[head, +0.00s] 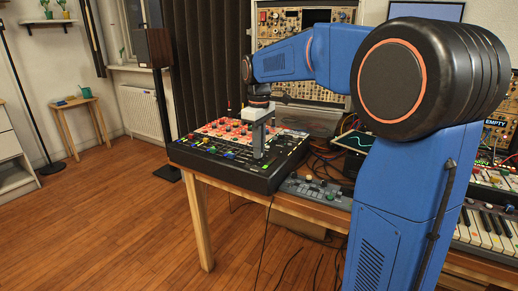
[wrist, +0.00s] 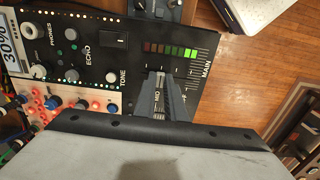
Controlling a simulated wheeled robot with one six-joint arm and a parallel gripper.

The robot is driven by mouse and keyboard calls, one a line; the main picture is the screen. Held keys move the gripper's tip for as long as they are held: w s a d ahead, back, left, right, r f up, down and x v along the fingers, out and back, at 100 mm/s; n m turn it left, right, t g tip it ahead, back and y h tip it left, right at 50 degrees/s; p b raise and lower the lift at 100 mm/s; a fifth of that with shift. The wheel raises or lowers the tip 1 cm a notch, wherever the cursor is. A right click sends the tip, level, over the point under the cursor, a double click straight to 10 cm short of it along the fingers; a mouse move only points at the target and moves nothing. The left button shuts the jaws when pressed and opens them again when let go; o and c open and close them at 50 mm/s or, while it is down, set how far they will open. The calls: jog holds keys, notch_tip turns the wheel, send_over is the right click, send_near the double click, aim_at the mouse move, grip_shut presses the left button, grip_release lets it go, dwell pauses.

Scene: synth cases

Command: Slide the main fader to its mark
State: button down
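The mixing console (head: 232,172) lies on the wooden table in the head view. My gripper (head: 258,156) points down onto its panel, near the right side. A scale of short ticks (wrist: 196,72) runs beside the right finger. The main fader's cap is not clear; the fingers may hide it. I cannot make out its mark.
A level meter (wrist: 190,52) with a lit green end lies beyond the fingertips. Several knobs, such as the ECHO knob (wrist: 70,76), stand to the left. A small controller (head: 318,190), cables and keyboards (head: 490,225) lie to the right of the console.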

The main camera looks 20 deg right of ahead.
aim_at(250, 166)
jog(key=shift+s+a, duration=0.85)
jog(key=shift+a, duration=0.25)
jog(key=shift+s+a, duration=0.8)
jog(key=shift+a, duration=0.25)
jog(key=c, duration=1.8)
grip_release()
jog(key=shift+r, duration=0.15)
notch_tip(250, 166, up, 17)
jog(key=shift+s, duration=0.1)
jog(key=s+d+f+m+t, duration=0.1)
jog(key=s+f+m+t, duration=0.1)
jog(key=s+f, duration=1.1)
jog(key=s+d+f+m+t, duration=0.2)
jog(key=s+f+m, duration=0.3)
jog(key=s+f, duration=0.9)
jog(key=shift+s+d+f+m+t, duration=0.3)
jog(key=shift+s+t, duration=0.1)
jog(key=shift+s, duration=0.5)
